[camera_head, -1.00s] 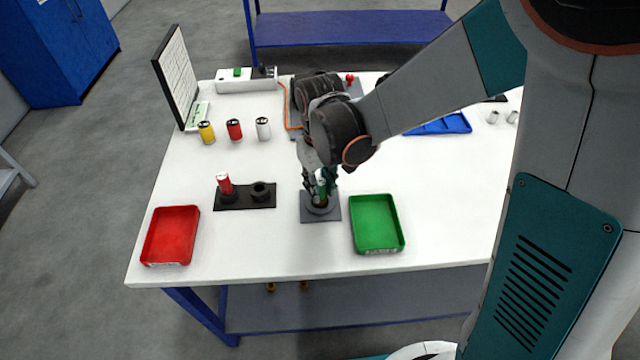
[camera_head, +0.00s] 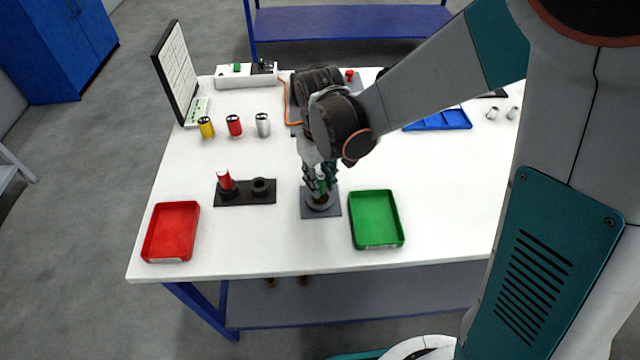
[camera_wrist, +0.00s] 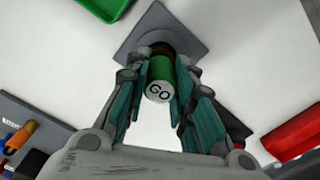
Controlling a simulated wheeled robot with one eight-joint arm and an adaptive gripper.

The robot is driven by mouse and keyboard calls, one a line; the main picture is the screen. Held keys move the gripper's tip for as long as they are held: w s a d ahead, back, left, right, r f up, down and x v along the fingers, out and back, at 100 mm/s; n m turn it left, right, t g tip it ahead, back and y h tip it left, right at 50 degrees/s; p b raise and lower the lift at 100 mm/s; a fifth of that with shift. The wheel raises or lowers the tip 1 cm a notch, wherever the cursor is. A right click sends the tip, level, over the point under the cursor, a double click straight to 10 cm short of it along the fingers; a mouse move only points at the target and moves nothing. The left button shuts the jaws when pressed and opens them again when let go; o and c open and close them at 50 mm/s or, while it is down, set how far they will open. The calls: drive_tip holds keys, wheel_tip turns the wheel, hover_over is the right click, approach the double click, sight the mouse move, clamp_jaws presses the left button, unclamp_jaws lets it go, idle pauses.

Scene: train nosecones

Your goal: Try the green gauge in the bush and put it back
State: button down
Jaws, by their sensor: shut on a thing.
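The green gauge (camera_head: 322,186), marked "GO" on its end, is held between the fingers of my gripper (camera_head: 320,180). In the wrist view the gauge (camera_wrist: 160,80) sits between the two teal finger pads of my gripper (camera_wrist: 158,88). The bush (camera_head: 320,201) is a round ring on a grey square plate (camera_head: 306,212). The gauge stands over the bush opening, roughly upright; its lower end is hidden, so I cannot tell how far in it is. The black gauge stand (camera_head: 243,199) holds a red gauge (camera_head: 225,180) in its left holder; its right holder (camera_head: 261,187) is empty.
A green tray (camera_head: 401,243) is just right of the plate, and a red tray (camera_head: 148,257) is at the front left. Yellow, red and silver cylinders (camera_head: 263,125) stand behind the stand. A blue tray (camera_head: 440,126) lies at the back right.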

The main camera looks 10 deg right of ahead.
drive_tip(key=shift+r+p, duration=2.45)
drive_tip(key=shift+r, duration=1.15)
